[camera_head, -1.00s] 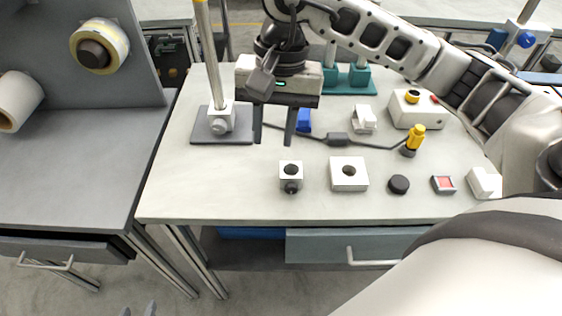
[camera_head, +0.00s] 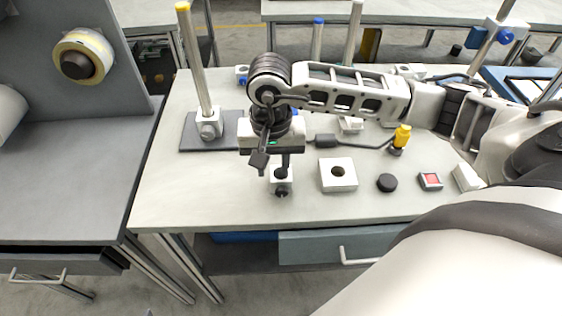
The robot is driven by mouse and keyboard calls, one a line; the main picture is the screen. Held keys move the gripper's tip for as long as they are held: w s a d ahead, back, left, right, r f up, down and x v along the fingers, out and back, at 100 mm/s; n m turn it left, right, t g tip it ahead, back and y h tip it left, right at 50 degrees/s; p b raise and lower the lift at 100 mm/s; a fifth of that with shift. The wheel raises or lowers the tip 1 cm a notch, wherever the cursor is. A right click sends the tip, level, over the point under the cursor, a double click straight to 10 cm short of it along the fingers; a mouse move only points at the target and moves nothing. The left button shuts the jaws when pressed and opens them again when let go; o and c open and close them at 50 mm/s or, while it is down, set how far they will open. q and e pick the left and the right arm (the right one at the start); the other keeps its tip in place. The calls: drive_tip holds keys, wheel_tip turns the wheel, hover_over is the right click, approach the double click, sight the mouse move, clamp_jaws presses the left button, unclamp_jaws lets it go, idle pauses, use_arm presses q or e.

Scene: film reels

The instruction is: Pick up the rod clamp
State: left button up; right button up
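The rod clamp (camera_head: 281,184) is a small light block with a dark round hole and a dark knob at its front. It stands on the light table top, near the front edge. My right gripper (camera_head: 284,168) points down just above and behind it. The fingers overlap one another in this view, so their opening and any contact with the clamp cannot be told. Of my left gripper, at most a tiny dark tip shows at the bottom edge.
A white square block with a hole (camera_head: 338,175), a black puck (camera_head: 387,182) and a red-faced box (camera_head: 430,180) stand to the right of the clamp. A rod stand (camera_head: 194,70) rises at the left. The table's front left is clear.

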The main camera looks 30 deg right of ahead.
sight(272, 173)
wheel_tip(272, 173, down, 2)
drive_tip(key=shift+a+f, duration=0.1)
drive_tip(key=shift+f, duration=0.5)
drive_tip(key=shift+w, duration=0.1)
clamp_jaws()
drive_tip(key=shift+r, duration=0.1)
